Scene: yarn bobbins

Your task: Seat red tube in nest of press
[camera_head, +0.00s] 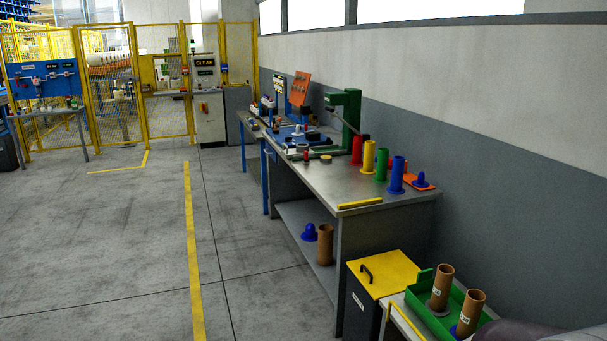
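The red tube (357,149) stands upright on a flange on the metal workbench (335,183), leftmost in a row with a yellow tube (368,157), a green tube (382,163) and a blue tube (397,175). The green press (351,111) stands behind and left of the red tube, with its lever reaching to the right. Its low green base is on the bench; the nest is too small to make out. Neither gripper shows. A dark rounded shape at the bottom right edge may be part of my arm.
An orange plate with a blue piece (421,181) lies right of the tubes. A yellow-topped cabinet (384,273) and a green tray (448,304) with brown tubes stand nearer. The bench's lower shelf holds a brown tube (325,245). Open floor lies left, with yellow fencing beyond.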

